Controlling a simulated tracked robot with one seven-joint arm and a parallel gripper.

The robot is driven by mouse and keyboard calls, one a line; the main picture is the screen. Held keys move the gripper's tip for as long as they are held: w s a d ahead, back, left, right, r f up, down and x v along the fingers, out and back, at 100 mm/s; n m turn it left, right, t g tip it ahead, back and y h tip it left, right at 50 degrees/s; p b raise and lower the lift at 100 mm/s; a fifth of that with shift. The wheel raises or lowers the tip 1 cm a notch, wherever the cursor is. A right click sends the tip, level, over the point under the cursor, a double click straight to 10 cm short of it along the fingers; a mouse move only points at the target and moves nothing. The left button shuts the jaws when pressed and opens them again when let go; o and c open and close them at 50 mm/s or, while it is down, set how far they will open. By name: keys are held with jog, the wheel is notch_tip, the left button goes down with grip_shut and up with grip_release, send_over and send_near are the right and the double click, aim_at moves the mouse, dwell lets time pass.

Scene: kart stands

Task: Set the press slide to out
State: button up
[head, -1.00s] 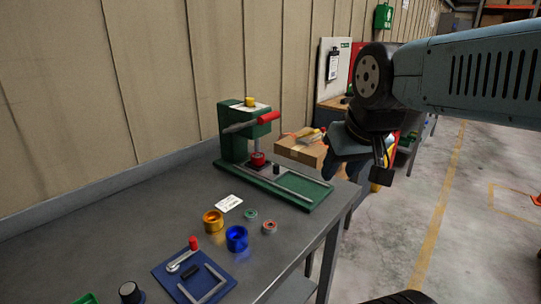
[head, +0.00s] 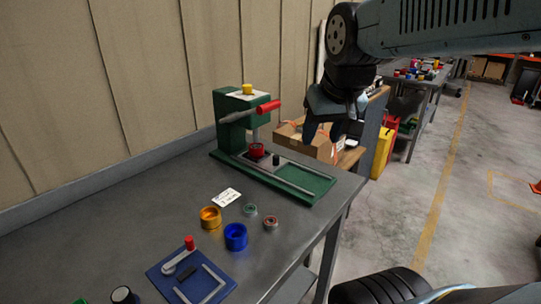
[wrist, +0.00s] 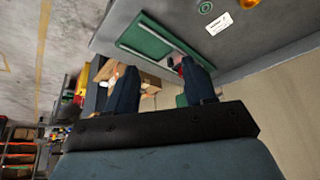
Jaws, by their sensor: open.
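The green press (head: 232,125) stands at the far end of the grey workbench, with a red-tipped lever and a yellow knob on top. Its slide (head: 254,158) lies on the green base and carries a red cup (head: 257,150) under the ram and a dark upright knob (head: 276,159). The right part of the base is bare green. My gripper (head: 334,132) is open and empty, in the air right of the press and above its base. In the wrist view, the green base (wrist: 146,38) shows beyond the two fingers (wrist: 162,88), with the right finger partly covering the press.
An orange ring (head: 210,217), a blue ring (head: 236,237), two small round parts (head: 250,210) and a white card (head: 227,197) lie on the workbench (head: 120,210). A blue fixture plate (head: 191,275) is nearer. A cardboard box (head: 290,135) sits behind the press.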

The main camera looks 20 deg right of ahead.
jog(key=w+d+r+g, duration=0.1)
jog(key=w+d, duration=0.1)
jog(key=w, duration=0.8)
jog(key=m+g, duration=0.2)
jog(key=g, duration=0.2)
send_over(276, 156)
notch_tip(276, 156, down, 13)
notch_tip(276, 156, down, 12)
jog(key=shift+w+f, duration=0.1)
jog(key=shift+f, duration=0.15)
grip_shut()
jog(key=shift+d, duration=0.1)
